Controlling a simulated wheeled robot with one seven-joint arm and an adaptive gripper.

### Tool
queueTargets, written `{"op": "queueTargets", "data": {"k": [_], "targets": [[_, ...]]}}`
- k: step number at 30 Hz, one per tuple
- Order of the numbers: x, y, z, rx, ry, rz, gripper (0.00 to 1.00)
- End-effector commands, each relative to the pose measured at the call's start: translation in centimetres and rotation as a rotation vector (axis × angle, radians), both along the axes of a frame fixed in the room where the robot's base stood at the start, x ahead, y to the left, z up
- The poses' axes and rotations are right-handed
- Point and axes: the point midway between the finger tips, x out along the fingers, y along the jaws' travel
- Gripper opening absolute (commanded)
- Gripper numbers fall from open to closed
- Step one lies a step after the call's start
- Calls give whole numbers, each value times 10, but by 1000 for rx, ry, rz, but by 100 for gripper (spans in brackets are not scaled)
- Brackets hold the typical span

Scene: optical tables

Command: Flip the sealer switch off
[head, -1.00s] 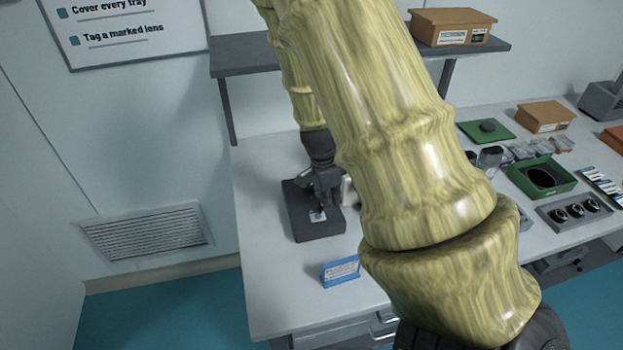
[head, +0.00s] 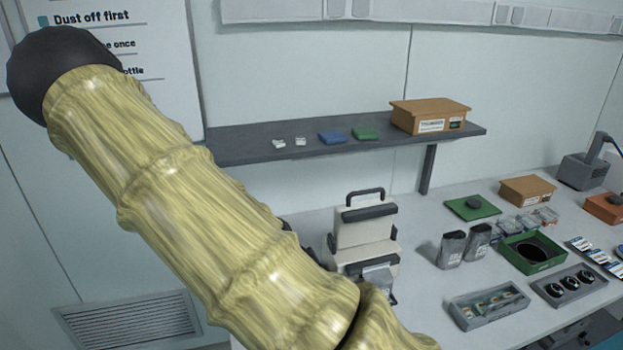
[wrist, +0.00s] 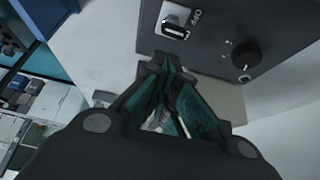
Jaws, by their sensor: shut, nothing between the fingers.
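The sealer's dark panel (wrist: 226,40) fills the upper right of the wrist view. It carries a light-coloured switch (wrist: 176,22) with the word OFF beside it, and a round black knob (wrist: 246,55) to the right. I cannot tell which way the switch is set. My gripper (wrist: 165,64) is shut and empty, with its fingertips just below the switch in the picture; whether they touch the panel is unclear. In the head view a cream machine with a dark handle (head: 366,229), probably the sealer, stands on the table, partly behind my arm. My gripper is hidden there.
A grey shelf (head: 245,146) holds a cardboard box (head: 428,115) and small packs above the table. To the right are two dark pouches (head: 452,249), a green tray (head: 531,255) and a grey lens holder (head: 567,287). Bare table lies between the machine and the pouches.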

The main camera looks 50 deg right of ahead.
Motion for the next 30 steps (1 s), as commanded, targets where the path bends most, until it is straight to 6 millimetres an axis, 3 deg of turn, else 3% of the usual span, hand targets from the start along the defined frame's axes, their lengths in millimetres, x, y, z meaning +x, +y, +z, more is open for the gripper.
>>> {"op": "queueTargets", "data": {"k": [16, 30], "targets": [[1, 1, 16, 0, 0, 3, 0], [0, -1, 18, 1, -1, 2, 0]]}}
